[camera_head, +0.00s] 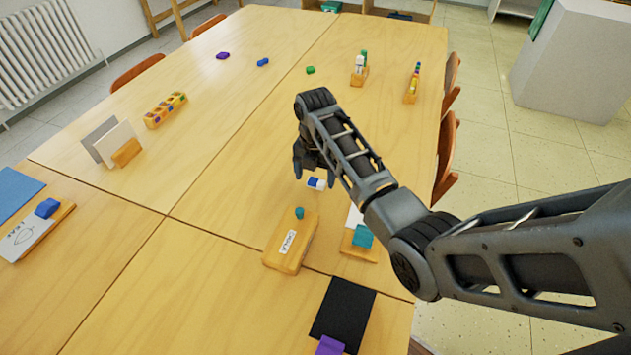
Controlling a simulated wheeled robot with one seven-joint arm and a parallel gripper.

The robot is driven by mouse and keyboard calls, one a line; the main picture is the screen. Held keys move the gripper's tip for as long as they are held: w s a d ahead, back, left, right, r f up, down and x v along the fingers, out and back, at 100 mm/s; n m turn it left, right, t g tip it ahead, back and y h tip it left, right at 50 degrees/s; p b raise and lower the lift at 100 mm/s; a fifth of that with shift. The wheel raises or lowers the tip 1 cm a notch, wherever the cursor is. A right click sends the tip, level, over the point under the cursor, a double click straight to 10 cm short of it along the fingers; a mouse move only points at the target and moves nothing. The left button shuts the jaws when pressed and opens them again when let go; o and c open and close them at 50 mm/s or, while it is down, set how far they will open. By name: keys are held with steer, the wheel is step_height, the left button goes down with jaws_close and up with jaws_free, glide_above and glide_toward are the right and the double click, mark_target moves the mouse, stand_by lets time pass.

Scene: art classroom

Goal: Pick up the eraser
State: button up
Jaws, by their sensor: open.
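A small blue and white block (316,183), which looks like the eraser, lies on the wooden table (225,205) near the middle of the view. My gripper (315,172) points down over it, with its fingers apart. One finger is to the left of the block and the other is to its right, partly hidden by my arm. The gap between the fingertips and the block is hard to judge. Nothing shows between the fingers other than the block below.
A labelled wooden block (275,258) with a small teal piece (299,213) is just in front. A wooden stand with a teal block (362,237) is to its right. A black sheet (343,308) lies nearer. The table left of my gripper is clear.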

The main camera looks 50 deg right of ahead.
steer(key=shift+f, duration=0.9)
steer(key=c, duration=1.1)
steer(key=shift+r, duration=0.15)
step_height(320, 180, up, 4)
steer(key=shift+r, duration=0.1)
steer(key=s+d+r, duration=0.1)
steer(key=d+r, duration=0.1)
steer(key=d, duration=0.1)
steer(key=s+d+r+b, duration=0.1)
steer(key=s+d+r, duration=0.1)
steer(key=d, duration=0.2)
steer(key=s+d+r+b, duration=0.1)
steer(key=s+d+r, duration=0.1)
steer(key=d, duration=0.1)
steer(key=shift+s+d+r, duration=0.1)
steer(key=shift+d+r, duration=0.2)
